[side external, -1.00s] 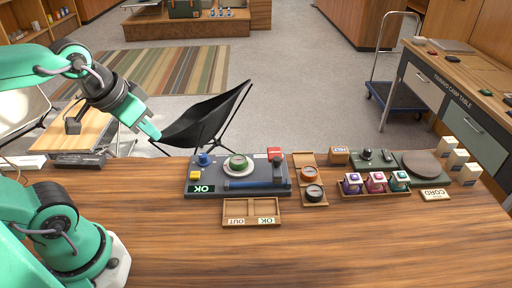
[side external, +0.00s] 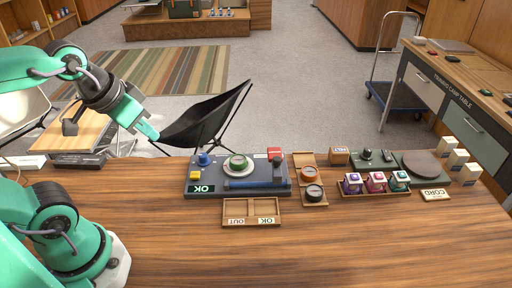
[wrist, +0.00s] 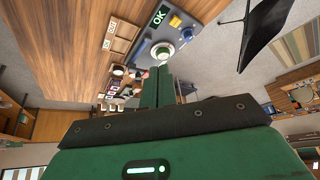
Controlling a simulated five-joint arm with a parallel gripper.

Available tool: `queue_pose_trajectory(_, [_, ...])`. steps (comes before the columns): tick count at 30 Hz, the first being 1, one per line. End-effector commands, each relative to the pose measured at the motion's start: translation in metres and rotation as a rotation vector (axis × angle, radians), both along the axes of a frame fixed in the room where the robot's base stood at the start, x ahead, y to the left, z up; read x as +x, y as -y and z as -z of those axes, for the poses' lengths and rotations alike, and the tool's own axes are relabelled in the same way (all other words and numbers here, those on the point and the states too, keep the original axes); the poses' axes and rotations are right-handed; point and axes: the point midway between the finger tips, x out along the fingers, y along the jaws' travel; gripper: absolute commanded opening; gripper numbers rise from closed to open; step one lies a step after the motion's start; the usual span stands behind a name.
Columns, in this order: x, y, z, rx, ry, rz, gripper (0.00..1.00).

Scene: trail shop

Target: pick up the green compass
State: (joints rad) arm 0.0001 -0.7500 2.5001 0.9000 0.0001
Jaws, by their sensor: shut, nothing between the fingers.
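The green compass (side external: 239,163) sits on the grey board (side external: 210,187), between a blue knob and a red block. In the wrist view the compass (wrist: 163,52) shows just beyond my fingertips, on the same grey board (wrist: 150,35). My gripper (side external: 152,134) is at the left in the side view, in the air above the table's back edge. It is well to the left of the compass and apart from it. The two green fingers also show in the wrist view (wrist: 158,80), closed together with nothing between them.
A wooden tray (side external: 251,222) marked OUT and OK lies in front of the board. A black chair (side external: 208,125) stands behind the table. The front of the table is clear.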

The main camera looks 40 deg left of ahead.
Motion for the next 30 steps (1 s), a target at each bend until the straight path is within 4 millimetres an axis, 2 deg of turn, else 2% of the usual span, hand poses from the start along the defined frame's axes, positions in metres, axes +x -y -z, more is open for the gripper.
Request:
queue_pose_trajectory(8, [0.0000,0.0000,0.0000,0.000,0.000,0.000,0.02])
queue_pose_trajectory(18, [0.0000,0.0000,0.0000,0.000,0.000,0.000,0.69])
queue_pose_trajectory(30, [0.0019,0.0000,-0.0005,0.001,-0.004,0.002,0.70])
